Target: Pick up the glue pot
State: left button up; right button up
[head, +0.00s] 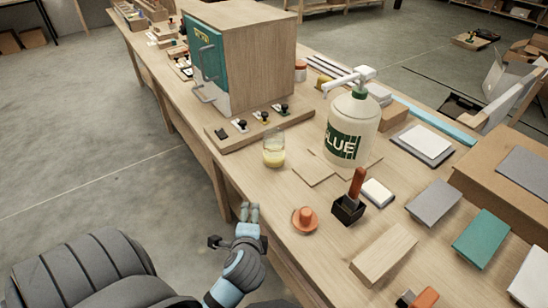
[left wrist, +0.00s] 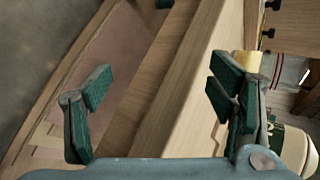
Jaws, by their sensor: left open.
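A small clear glass jar with pale yellow contents (head: 273,151) stands upright on the wooden bench near its front edge; I take it for the glue pot. A big white pump bottle labelled GLUE (head: 351,128) stands behind it to the right. My left gripper (head: 249,212) is open and empty at the bench's front edge, nearer than the jar and apart from it. In the left wrist view the jaws (left wrist: 160,90) are spread, with a yellowish part of the jar (left wrist: 247,63) partly hidden behind the right finger. The bottle (left wrist: 294,146) shows at lower right. My right gripper is not seen.
A wooden cabinet with a teal door (head: 245,55) stands behind the jar. An orange knob-like piece (head: 305,220) and a black block holding an orange-handled tool (head: 349,209) lie to the right. A wooden block (head: 384,254) and several sample pads fill the right side.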

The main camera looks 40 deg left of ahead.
aim_at(274, 128)
pick_arm(q)
jog(key=w+r+m+y, duration=0.1)
jog(key=m, duration=0.1)
jog(key=w+r+m+t, duration=0.1)
jog(key=w+r+m, duration=0.1)
jog(key=w+a+r+m+t+y, duration=0.1)
jog(key=w+r+m, duration=0.1)
jog(key=shift+w+a+r+m+y, duration=0.1)
jog(key=shift+w+r+m+y, duration=0.1)
jog(key=shift+m+y, duration=0.15)
jog(key=w+d+r+m+t+y, duration=0.2)
jog(key=w+r+m+t, duration=0.3)
jog(key=m, duration=0.4)
jog(key=shift+m+g+h, duration=0.25)
jog(key=shift+m+g, duration=0.25)
jog(key=shift+m, duration=0.05)
jog(key=x, duration=0.5)
jog(key=r+x, duration=0.1)
jog(key=x, duration=0.4)
jog(key=r+x, duration=0.1)
jog(key=x, duration=0.4)
jog(key=shift+b, duration=0.4)
grip_shut()
